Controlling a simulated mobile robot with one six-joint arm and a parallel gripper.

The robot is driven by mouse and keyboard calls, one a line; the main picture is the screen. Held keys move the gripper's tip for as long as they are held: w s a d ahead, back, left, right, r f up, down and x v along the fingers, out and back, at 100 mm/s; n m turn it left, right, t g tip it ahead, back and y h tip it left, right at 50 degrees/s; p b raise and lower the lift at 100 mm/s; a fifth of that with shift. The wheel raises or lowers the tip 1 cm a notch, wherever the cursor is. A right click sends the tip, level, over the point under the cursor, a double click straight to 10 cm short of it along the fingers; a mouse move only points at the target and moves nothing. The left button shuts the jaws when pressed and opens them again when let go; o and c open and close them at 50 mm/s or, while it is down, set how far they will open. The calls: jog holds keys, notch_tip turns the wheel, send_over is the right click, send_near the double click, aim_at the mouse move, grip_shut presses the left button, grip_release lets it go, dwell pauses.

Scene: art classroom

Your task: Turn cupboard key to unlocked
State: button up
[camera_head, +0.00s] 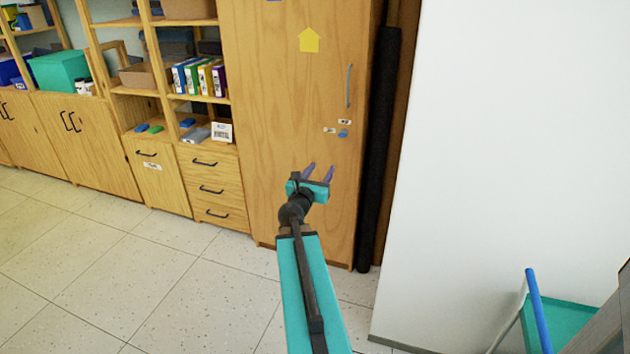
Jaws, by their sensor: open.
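The tall wooden cupboard (278,110) stands in the middle of the view with its door closed. A yellow arrow sticker pointing up is on its upper part, and a vertical grey handle (349,87) is near its right edge. Below the handle is a small blue thing (343,133), perhaps the key, with small white labels (329,130) beside it. It is too small to tell its turn. My gripper (319,170) is open and empty, its two purple fingers pointing toward the door, below the blue thing and slightly left of it in the picture.
A black roll (378,150) stands upright right of the cupboard, then a white wall (510,130). Low drawers (212,175) and shelves with folders and boxes are on the left. A teal and blue piece (555,322) stands at the lower right. The tiled floor (120,270) at left is clear.

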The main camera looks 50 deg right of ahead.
jog(key=p+v, duration=0.2)
jog(key=p, duration=0.2)
jog(key=shift+s+a+r+p, duration=0.1)
jog(key=shift+a+r+p, duration=0.1)
jog(key=shift+r+p, duration=0.1)
jog(key=p, duration=0.3)
jog(key=shift+s+a+f, duration=0.1)
jog(key=shift+a, duration=0.25)
jog(key=p+v, duration=0.2)
jog(key=p, duration=0.3)
jog(key=shift+p, duration=0.35)
jog(key=shift+p+v, duration=1.3)
jog(key=shift+p, duration=0.05)
jog(key=shift+f, duration=0.1)
